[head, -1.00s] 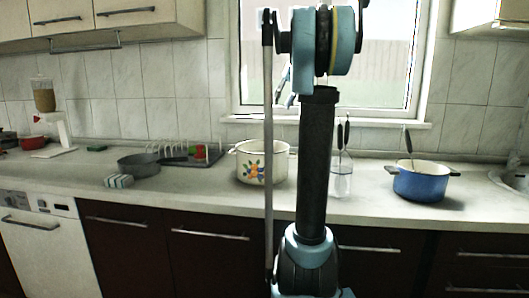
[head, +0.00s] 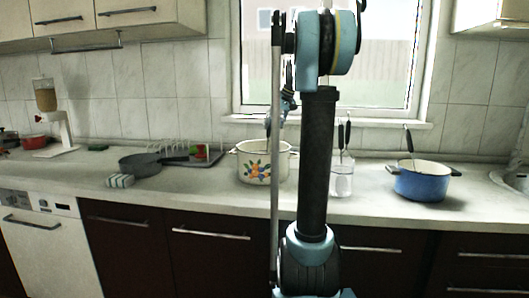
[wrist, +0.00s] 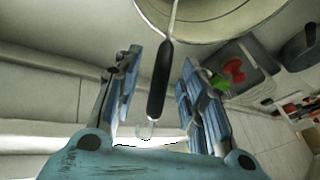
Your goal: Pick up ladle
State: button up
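The ladle (wrist: 163,80) has a black handle and a thin metal stem. In the wrist view its stem runs into the open top of a cream enamel pot (wrist: 225,30); its bowl end is not seen. My gripper (wrist: 160,62) is open, with one blue finger on each side of the black handle and gaps showing on both sides. In the head view my gripper (head: 280,115) is above the flower-painted white pot (head: 248,170), partly hidden by my arm.
A blue pot (head: 420,183) with a black-handled utensil stands at the right. A clear container (head: 342,182) holding dark-handled utensils is between the pots. A grey pan (head: 140,164) and a dish rack (head: 205,158) stand left. The window is behind.

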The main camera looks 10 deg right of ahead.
aim_at(269, 130)
jog(key=shift+s+x, duration=0.1)
jog(key=shift+x, duration=1.2)
jog(key=shift+s+x, duration=0.15)
jog(key=shift+x, duration=1.2)
jog(key=shift+a, duration=0.15)
jog(key=shift+c, duration=0.3)
